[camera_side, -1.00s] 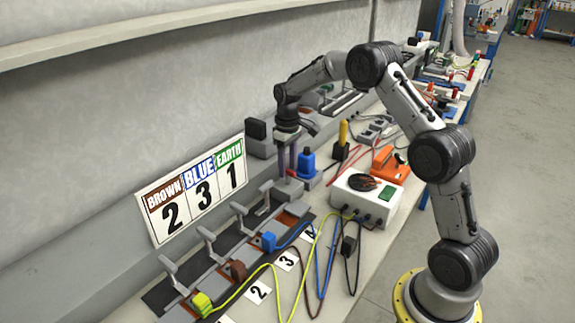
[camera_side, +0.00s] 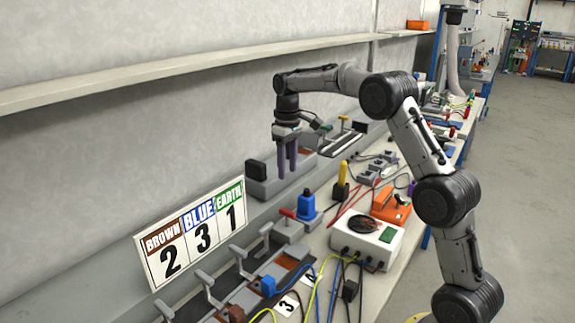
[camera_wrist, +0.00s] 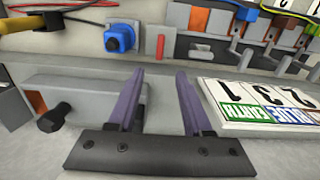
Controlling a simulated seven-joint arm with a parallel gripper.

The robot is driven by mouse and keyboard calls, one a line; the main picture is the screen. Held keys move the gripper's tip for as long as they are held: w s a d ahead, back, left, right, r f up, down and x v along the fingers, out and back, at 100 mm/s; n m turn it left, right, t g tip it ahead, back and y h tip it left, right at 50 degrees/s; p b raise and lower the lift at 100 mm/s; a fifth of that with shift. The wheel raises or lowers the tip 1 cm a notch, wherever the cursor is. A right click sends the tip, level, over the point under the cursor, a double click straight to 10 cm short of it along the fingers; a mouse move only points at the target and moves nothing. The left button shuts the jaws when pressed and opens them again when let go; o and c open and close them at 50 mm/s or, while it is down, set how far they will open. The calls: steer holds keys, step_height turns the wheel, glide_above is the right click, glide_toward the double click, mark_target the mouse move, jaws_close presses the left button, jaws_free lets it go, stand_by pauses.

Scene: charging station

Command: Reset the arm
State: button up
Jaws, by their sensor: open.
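My gripper (camera_side: 287,160) is raised above the bench near the wall, fingers pointing down, open and empty. In the wrist view its two purple fingers (camera_wrist: 158,82) stand apart with nothing between them. Below it in the side view is a grey station with a red lever (camera_side: 290,226). A blue plug (camera_side: 306,205) stands on a grey socket beside it, and shows in the wrist view (camera_wrist: 119,38). The row of grey levers (camera_side: 204,283) runs to the front left. A blue connector (camera_side: 268,286) and a brown connector (camera_side: 236,313) sit along that row.
A sign (camera_side: 190,235) reads brown 2, blue 3, earth 1. A grey box with a black knob (camera_side: 257,170) is close by my gripper. A white box with cables (camera_side: 366,240) and an orange box (camera_side: 391,205) stand right. A shelf (camera_side: 200,73) runs along the wall.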

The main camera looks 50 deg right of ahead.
steer(key=shift+a+r, duration=0.15)
steer(key=shift+r, duration=0.05)
steer(key=s+a+r+n+t, duration=0.1)
steer(key=s+a+r, duration=0.3)
steer(key=r, duration=0.2)
steer(key=s+a+r+t, duration=0.2)
steer(key=s+a+r, duration=0.15)
steer(key=r, duration=0.35)
steer(key=s+a+r+t, duration=0.15)
steer(key=s+a, duration=0.45)
steer(key=s, duration=0.6)
steer(key=s+a+f+m+t, duration=0.1)
steer(key=s+a+f, duration=0.1)
steer(key=s+f, duration=0.9)
steer(key=shift+s+a+f, duration=0.25)
steer(key=shift+s, duration=0.75)
